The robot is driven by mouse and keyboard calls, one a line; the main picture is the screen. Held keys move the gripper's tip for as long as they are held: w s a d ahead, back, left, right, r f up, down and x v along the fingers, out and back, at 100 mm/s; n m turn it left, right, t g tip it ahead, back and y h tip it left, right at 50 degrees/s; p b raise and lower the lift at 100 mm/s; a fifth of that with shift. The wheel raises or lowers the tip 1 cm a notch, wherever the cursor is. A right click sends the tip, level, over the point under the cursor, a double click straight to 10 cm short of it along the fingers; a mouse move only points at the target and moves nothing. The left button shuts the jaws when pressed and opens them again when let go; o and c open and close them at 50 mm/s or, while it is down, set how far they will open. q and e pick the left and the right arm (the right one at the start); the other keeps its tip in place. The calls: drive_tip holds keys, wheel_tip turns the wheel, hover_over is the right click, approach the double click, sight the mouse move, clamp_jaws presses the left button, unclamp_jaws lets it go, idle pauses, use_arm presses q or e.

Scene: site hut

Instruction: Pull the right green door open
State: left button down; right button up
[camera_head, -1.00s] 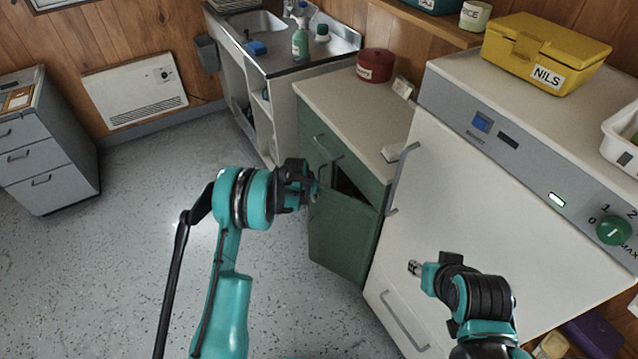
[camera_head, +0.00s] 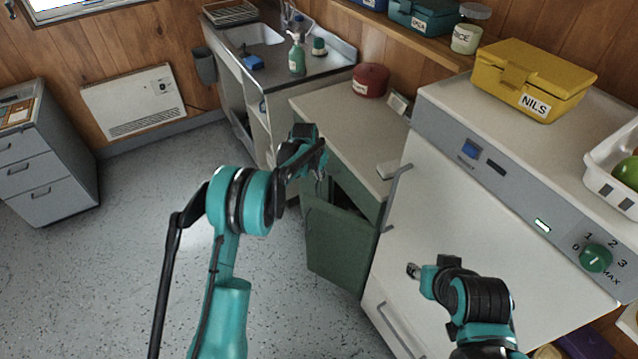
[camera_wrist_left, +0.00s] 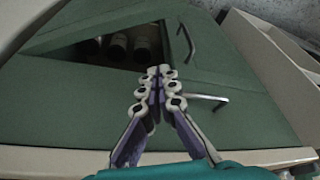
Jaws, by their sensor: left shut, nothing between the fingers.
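The right green door (camera_head: 338,248) of the low cabinet stands ajar, with a dark gap above its top edge. In the left wrist view, the gap shows several round containers (camera_wrist_left: 118,45) inside. My left gripper (camera_head: 319,182) is above the door's top edge on its left side. In the wrist view its fingers (camera_wrist_left: 161,80) are together and empty, in front of the cabinet near the opening. A bar handle (camera_wrist_left: 207,99) and another handle (camera_wrist_left: 186,42) show there. My right gripper (camera_head: 413,270) is in front of the white appliance; its finger state is unclear.
The white appliance (camera_head: 480,220) with bar handles stands right of the door. The worktop (camera_head: 335,115) holds a red tin (camera_head: 370,80). The sink unit (camera_head: 262,75) stands farther back. The floor (camera_head: 140,260) to the left is clear up to the grey drawer unit (camera_head: 50,165).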

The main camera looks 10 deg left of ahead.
use_arm(q)
wheel_tip(320, 180, down, 9)
drive_tip(key=b, duration=0.5)
drive_tip(key=shift+s+a, duration=0.2)
drive_tip(key=shift+s, duration=0.25)
drive_tip(key=shift+f, duration=0.1)
